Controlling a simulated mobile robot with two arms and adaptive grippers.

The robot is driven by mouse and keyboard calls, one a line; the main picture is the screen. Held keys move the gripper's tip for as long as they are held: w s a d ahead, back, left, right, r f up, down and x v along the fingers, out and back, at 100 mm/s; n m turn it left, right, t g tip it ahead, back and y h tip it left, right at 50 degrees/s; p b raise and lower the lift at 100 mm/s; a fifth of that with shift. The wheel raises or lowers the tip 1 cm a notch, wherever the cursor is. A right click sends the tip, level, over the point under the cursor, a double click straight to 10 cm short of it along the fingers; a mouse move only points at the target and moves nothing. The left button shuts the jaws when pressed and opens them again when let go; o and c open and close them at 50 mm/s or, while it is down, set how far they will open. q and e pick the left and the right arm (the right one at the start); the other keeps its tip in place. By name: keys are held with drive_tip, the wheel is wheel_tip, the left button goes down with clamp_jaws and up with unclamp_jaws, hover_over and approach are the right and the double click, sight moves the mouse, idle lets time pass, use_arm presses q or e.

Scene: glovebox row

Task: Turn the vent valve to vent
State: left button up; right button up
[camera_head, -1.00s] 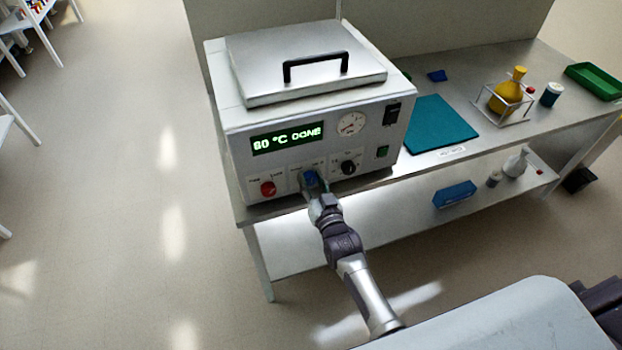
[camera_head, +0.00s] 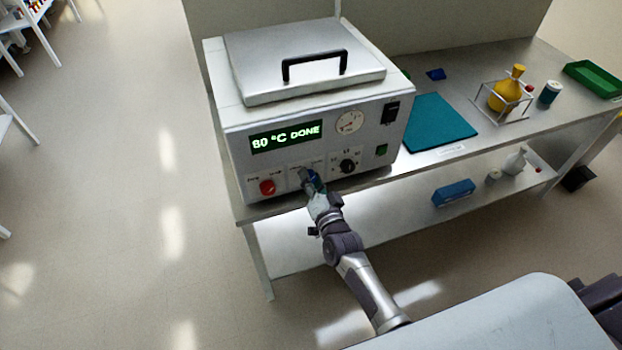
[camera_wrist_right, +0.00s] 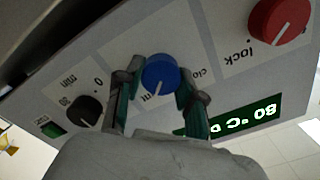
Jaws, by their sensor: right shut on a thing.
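A white box-shaped device (camera_head: 235,150) with a metal lid stands on the bench, its display reading "80 °C DONE". The blue vent valve knob (camera_wrist_right: 161,75) is on its front panel, between a red knob (camera_head: 267,187) and a black knob (camera_head: 347,166). My right gripper (camera_head: 312,184) is at the blue knob, its two fingers on either side, shut on it. In the right wrist view the white mark on the knob points down and slightly left, toward a label partly hidden by a finger, ending in "nt". My left gripper is not in view.
A teal mat (camera_head: 437,125), a yellow flask (camera_head: 506,92) in a wire stand, a dark jar (camera_head: 549,93) and a green tray (camera_head: 594,79) are on the bench to the right. A blue box (camera_head: 454,193) is on the lower shelf. Open floor lies left.

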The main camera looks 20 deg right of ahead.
idle(0.4)
drive_tip(key=o, duration=1.1)
drive_tip(key=shift+o, duration=0.2)
drive_tip(key=shift+s, duration=0.1)
drive_tip(key=s, duration=1.2)
drive_tip(key=shift+d, duration=0.2)
drive_tip(key=shift+w, duration=0.1)
